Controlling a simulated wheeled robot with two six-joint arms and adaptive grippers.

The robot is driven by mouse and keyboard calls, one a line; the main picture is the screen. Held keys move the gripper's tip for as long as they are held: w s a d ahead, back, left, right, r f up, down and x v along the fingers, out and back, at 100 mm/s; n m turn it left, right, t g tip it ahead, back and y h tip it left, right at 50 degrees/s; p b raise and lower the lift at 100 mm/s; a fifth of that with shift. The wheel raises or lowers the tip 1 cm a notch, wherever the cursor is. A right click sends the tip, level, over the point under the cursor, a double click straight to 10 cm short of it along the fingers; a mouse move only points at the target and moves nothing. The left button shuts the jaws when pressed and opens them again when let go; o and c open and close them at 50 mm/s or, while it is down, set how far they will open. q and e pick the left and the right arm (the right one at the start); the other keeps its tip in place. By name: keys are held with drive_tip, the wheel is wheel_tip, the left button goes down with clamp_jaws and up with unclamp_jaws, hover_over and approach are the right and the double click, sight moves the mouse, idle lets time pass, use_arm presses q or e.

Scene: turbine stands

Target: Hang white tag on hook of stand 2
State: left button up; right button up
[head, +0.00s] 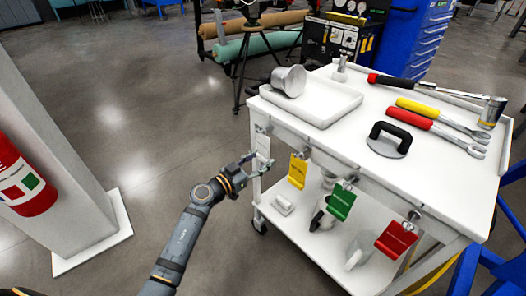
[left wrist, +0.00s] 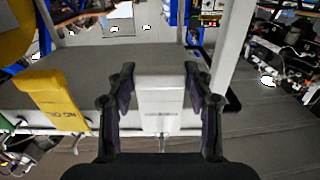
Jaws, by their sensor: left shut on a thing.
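The white tag (head: 263,146) is at the left corner of the white cart's front side, beside the row of hanging tags. My left gripper (head: 258,165) is at the tag, with its fingers on either side of it. In the left wrist view the white tag (left wrist: 161,101) stands upright between the fingers of my left gripper (left wrist: 160,78), with small dark print low on its face. Whether the tag's top is still on a hook is unclear. I cannot identify stand 2 or its hook in these views. My right gripper is not in view.
Yellow (head: 298,171), green (head: 341,201) and red (head: 396,240) tags hang along the white cart (head: 330,148). A tray (head: 318,100) and several hand tools lie on its top. A pillar (head: 70,190) with a fire extinguisher (head: 22,180) stands left; open floor lies between.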

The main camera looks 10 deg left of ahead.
use_arm(q)
clamp_jaws()
drive_tip(key=shift+s, duration=0.1)
drive_tip(key=shift+s+a+p, duration=0.25)
drive_tip(key=shift+s+p, duration=0.05)
drive_tip(key=shift+p, duration=0.1)
drive_tip(key=shift+s+a, duration=0.1)
drive_tip(key=shift+s, duration=0.05)
drive_tip(key=shift+p+v, duration=0.5)
drive_tip(key=shift+v, duration=0.8)
